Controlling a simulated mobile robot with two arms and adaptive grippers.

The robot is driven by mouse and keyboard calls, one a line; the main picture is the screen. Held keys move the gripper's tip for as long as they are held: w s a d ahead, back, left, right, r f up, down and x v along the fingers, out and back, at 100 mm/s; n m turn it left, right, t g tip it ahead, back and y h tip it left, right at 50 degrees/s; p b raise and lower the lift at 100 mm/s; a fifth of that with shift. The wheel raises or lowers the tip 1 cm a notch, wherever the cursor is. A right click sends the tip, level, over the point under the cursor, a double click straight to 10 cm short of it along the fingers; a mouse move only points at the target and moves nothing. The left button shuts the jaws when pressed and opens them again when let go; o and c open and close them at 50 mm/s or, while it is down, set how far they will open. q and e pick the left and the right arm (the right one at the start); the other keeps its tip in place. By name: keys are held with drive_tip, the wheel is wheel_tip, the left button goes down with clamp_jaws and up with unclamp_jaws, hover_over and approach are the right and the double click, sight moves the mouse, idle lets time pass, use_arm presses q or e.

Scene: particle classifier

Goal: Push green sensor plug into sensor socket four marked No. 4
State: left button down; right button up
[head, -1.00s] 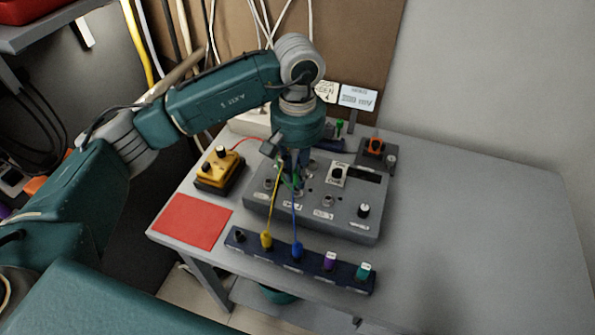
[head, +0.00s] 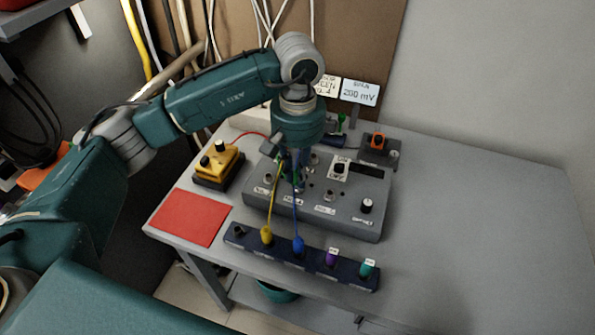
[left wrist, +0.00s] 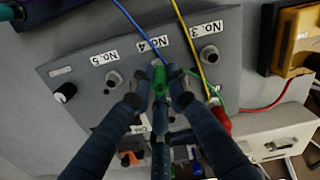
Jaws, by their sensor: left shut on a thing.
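The green sensor plug (left wrist: 160,79) is between the fingers of my left gripper (left wrist: 158,82) in the left wrist view. The gripper is shut on it. The plug is at the place of sensor socket four, just by the "No. 4" label (left wrist: 152,44) on the grey classifier box (left wrist: 85,95). The plug and fingers hide most of that socket, so I cannot tell how deep the plug sits. In the head view my left gripper (head: 291,168) points down over the box (head: 330,222). My right gripper is not in view.
Sockets by "No. 5" (left wrist: 113,80) and "No. 3" (left wrist: 208,54) flank the plug. Yellow (head: 266,236) and blue (head: 299,245) plugs stand in the front rack (head: 283,257), their cables rising near the gripper. A yellow device (head: 219,163) stands left. The table's right side is clear.

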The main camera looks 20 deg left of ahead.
sight(297, 170)
use_arm(q)
drive_tip(key=shift+s+f, duration=0.1)
drive_tip(key=shift+f, duration=0.3)
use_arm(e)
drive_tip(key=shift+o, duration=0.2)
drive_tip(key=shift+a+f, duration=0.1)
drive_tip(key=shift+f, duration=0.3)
use_arm(q)
drive_tip(key=c, duration=1.6)
unclamp_jaws()
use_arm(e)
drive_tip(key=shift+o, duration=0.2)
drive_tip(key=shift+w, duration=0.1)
use_arm(q)
drive_tip(key=shift+r, duration=0.2)
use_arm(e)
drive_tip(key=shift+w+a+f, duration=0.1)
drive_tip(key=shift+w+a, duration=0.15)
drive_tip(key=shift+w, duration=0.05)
use_arm(q)
wheel_tip(297, 170, up, 7)
drive_tip(key=shift+f, duration=0.15)
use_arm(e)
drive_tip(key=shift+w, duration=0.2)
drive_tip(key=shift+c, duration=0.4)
use_arm(q)
drive_tip(key=shift+r, duration=0.5)
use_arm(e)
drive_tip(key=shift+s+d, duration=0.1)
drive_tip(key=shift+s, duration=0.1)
